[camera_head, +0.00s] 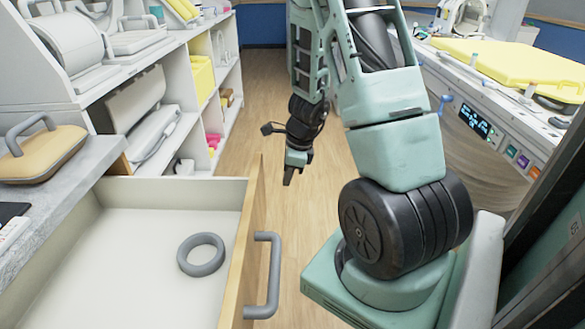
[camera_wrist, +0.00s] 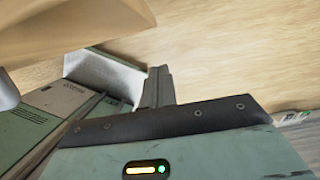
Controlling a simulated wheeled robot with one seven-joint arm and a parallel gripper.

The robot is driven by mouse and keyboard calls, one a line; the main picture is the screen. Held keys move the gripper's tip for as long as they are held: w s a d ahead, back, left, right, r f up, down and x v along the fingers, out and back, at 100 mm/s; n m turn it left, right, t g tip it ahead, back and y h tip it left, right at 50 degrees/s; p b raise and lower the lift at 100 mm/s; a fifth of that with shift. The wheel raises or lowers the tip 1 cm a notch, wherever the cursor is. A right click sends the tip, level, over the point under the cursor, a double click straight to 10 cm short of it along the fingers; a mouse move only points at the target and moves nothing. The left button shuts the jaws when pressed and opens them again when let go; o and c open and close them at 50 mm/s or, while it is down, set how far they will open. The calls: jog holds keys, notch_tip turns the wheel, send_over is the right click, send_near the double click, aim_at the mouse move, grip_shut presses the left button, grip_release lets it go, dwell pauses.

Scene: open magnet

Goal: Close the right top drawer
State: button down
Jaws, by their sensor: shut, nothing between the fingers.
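The drawer (camera_head: 252,235) stands pulled out at the lower left of the head view. It has a white inside, a wooden front and a grey bar handle (camera_head: 272,275) on its right face. A grey ring (camera_head: 201,254) lies in the drawer. My gripper (camera_head: 288,178) is shut and empty, pointing down over the wooden floor, beyond the drawer's far corner and apart from its front. In the wrist view my gripper's fingers (camera_wrist: 158,85) are together. A blurred wooden panel (camera_wrist: 110,20) fills the upper left there; it may be the drawer front.
A grey counter (camera_head: 85,165) with a tan handled case (camera_head: 42,155) is above the drawer. White shelves (camera_head: 190,110) line the left. A bed with a yellow pad (camera_head: 510,60) and a control panel stands right. Wooden floor (camera_head: 255,110) lies clear between.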

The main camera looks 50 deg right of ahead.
jog(key=shift+w+a+f+p, duration=0.3)
jog(key=shift+w+a, duration=0.35)
jog(key=shift+w, duration=0.25)
jog(key=shift+w+a+f+p, duration=0.25)
jog(key=shift+w+a, duration=0.4)
jog(key=shift+w, duration=0.2)
jog(key=shift+r, duration=0.1)
